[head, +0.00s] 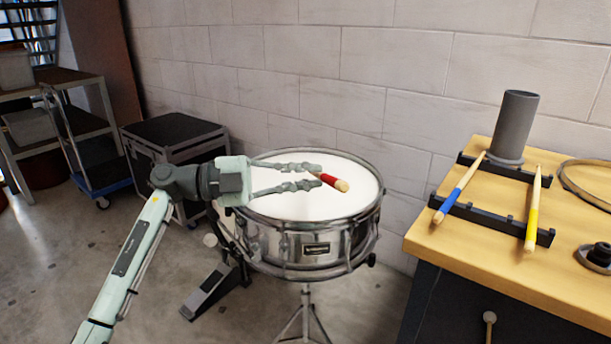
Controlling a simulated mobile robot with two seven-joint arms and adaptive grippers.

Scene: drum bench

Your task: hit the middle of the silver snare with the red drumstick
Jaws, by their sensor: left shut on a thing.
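The silver snare (330,239) stands on a tripod in the middle of the head view, with its white top skin (325,208) facing up. My left gripper (318,177) reaches in from the left over the skin and is shut on the red drumstick (334,182). Only a short part of the stick shows, with a red band and a pale wooden end pointing down and right. The rest of the stick is hidden or foreshortened. I cannot tell whether the stick touches the skin. My right gripper is not in view.
A wooden bench (481,273) on the right holds a black rack (490,222) with a blue-banded stick (457,190) and a yellow-banded stick (532,211). A grey cylinder (515,125) stands behind. A foot pedal (214,291) lies left of the snare; a black case (172,131) stands by the wall.

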